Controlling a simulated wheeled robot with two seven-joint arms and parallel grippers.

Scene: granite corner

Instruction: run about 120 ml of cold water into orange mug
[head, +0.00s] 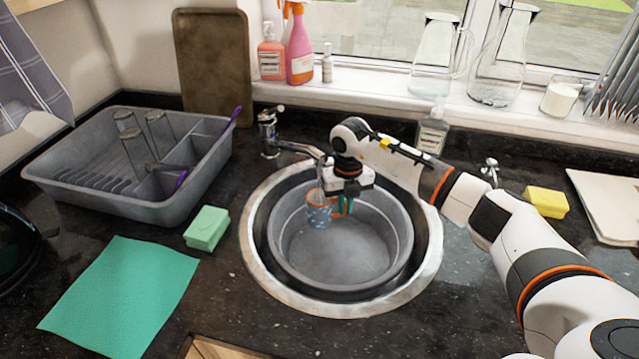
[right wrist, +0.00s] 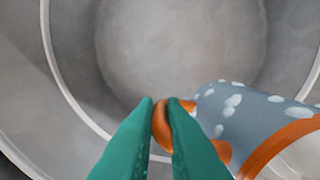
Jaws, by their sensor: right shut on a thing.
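The orange mug (head: 318,214) is blue-grey with white spots and an orange rim and handle. It is held, roughly upright, under the tap's spout (head: 312,152), inside the round grey basin in the sink. My right gripper (head: 345,206) is shut on its orange handle. In the right wrist view, the green fingers (right wrist: 161,115) pinch the handle, and the mug (right wrist: 240,118) sits to their right. The tap (head: 267,132) stands behind the sink with a small lever on top. I cannot tell whether water runs or how full the mug is. My left gripper is not in view.
The grey basin (head: 285,262) fills the sink and looks empty below the mug. A dish rack (head: 100,200), green sponge (head: 207,228) and green cloth (head: 120,295) are at left. A soap bottle (head: 433,131) and yellow sponge (head: 545,202) are at right. Glass jugs (head: 500,75) line the sill.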

